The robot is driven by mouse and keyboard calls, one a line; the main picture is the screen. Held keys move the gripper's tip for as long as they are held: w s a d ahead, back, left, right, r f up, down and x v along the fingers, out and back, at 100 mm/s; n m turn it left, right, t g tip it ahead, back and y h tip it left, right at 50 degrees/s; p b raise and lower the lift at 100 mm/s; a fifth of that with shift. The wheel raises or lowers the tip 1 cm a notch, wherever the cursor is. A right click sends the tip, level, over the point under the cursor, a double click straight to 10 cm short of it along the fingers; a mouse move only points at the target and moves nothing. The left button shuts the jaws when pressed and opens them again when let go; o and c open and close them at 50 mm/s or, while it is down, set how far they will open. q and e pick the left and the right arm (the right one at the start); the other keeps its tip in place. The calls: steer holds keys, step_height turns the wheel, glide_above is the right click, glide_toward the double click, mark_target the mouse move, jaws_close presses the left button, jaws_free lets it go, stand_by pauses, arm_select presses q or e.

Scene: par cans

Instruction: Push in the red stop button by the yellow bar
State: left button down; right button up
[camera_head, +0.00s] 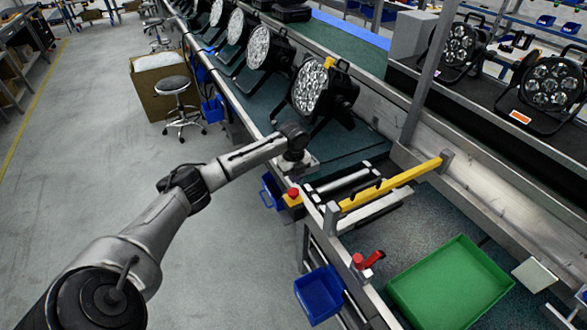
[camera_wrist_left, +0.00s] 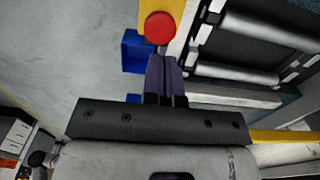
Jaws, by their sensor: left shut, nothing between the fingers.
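The red stop button (camera_head: 293,193) sits on a small yellow housing (camera_head: 292,203) at the conveyor's near edge, left of the yellow bar (camera_head: 395,184). The bar spans the belt on metal posts. My left gripper (camera_head: 297,176) is just behind the button in the head view, its fingers hard to make out there. In the left wrist view its closed fingers (camera_wrist_left: 165,68) point toward the round red button (camera_wrist_left: 160,28), which shows whole just beyond the tips. I see no clear contact. Nothing is between the fingers. My right gripper is out of view.
Conveyor rollers (camera_head: 343,182) lie beside the button. A red-handled fixture (camera_head: 368,262) and a green tray (camera_head: 450,287) are on the bench in front. Blue bins (camera_head: 320,295) hang at the side. A par can (camera_head: 322,90) stands on the belt behind my gripper.

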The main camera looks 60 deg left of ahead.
mark_target(293, 191)
arm_select(q)
steer(key=shift+f+b, duration=0.65)
steer(key=shift+f, duration=2)
steer(key=shift+f+p, duration=0.55)
steer(key=shift+f, duration=0.85)
steer(key=shift+r, duration=0.1)
step_height(293, 191, up, 5)
steer(key=p, duration=0.5)
steer(key=shift+r, duration=0.15)
step_height(293, 191, up, 10)
steer(key=p, duration=0.1)
steer(key=shift+w+p, duration=0.2)
steer(key=shift+p, duration=0.15)
